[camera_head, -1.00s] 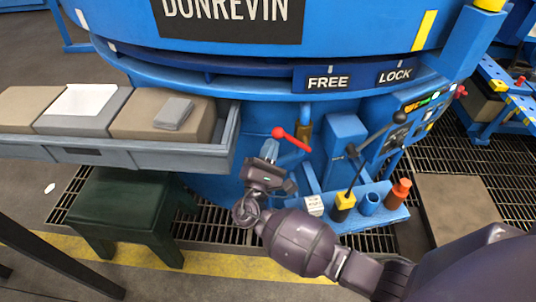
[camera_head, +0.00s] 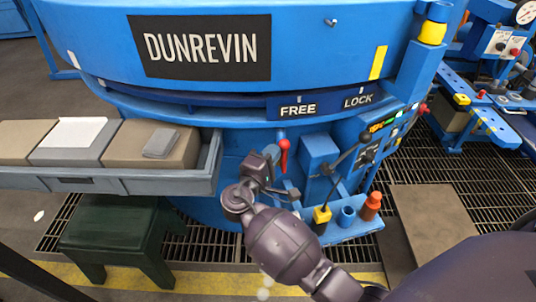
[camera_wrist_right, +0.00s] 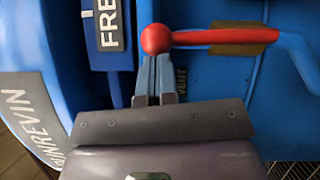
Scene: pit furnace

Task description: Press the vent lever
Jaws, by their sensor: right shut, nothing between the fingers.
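The vent lever (camera_head: 284,154) is a red handle with a round ball end, on the front of the blue furnace below the FREE plate. In the right wrist view the lever (camera_wrist_right: 215,37) runs sideways from its ball to a brass-coloured piece, with the word VENT partly visible below. My right gripper (camera_wrist_right: 155,75) is shut and empty, its blue fingertips right at the ball and seemingly touching it. In the head view my right gripper (camera_head: 270,156) is just left of the lever, its fingertips hard to make out. My left gripper is out of view.
A grey tray (camera_head: 90,182) with blocks juts out at left above a dark green stool (camera_head: 120,235). Right of the lever are a black-knobbed lever (camera_head: 345,160) and a blue holder with a yellow block (camera_head: 322,214) and orange-red bottle (camera_head: 371,205).

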